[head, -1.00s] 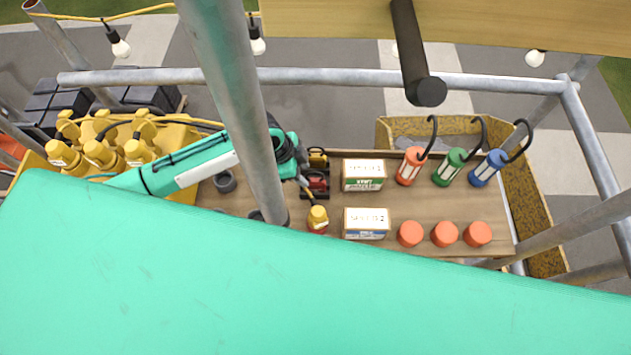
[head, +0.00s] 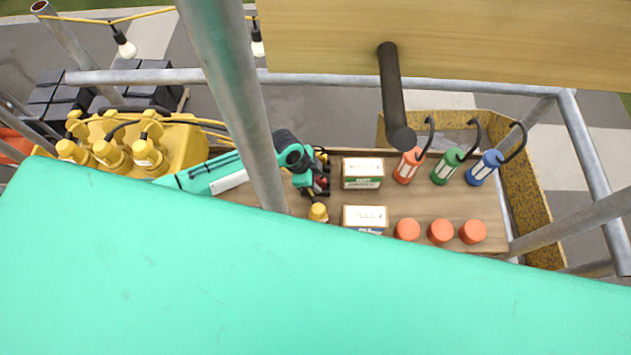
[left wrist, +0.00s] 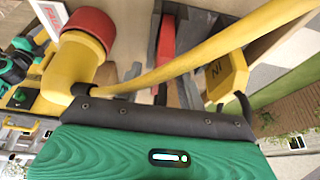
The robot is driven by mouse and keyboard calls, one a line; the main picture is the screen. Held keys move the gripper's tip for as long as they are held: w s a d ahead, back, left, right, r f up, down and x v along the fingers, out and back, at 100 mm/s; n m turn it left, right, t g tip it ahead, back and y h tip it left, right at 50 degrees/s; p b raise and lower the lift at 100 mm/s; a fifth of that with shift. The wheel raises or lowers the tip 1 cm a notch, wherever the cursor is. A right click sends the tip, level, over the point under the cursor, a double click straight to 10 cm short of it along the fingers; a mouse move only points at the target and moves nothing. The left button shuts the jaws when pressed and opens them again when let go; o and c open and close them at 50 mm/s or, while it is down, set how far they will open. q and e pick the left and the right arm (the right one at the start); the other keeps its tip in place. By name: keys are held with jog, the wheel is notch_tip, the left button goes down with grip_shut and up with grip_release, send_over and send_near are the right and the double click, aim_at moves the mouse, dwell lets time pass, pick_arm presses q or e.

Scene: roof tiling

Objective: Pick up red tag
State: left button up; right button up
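The red tag (head: 322,183) shows as a small red patch in the head view, on the wooden shelf and mostly hidden by my left gripper (head: 316,187). In the left wrist view the red tag (left wrist: 166,42) stands upright among narrow dark grey parts ahead of the gripper. A yellow cable crosses in front of its lower end. My left gripper is right at the tag; I cannot tell whether its fingers touch or grip it. My right gripper is not in view.
On the shelf (head: 415,208) are two boxes (head: 362,173), three hooked lamps (head: 445,168) and three orange caps (head: 440,232). A yellow connector (head: 318,212), with a red end (left wrist: 92,28), stands close to the gripper. A grey pole (head: 235,100) crosses before my left arm.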

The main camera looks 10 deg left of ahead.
pick_arm(q)
grip_shut()
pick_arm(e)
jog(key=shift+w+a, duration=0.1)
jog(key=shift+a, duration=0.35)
pick_arm(q)
jog(key=shift+r, duration=0.15)
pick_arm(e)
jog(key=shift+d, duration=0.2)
pick_arm(q)
jog(key=shift+r, duration=0.5)
notch_tip(320, 180, up, 19)
jog(key=b, duration=0.5)
jog(key=shift+b, duration=0.4)
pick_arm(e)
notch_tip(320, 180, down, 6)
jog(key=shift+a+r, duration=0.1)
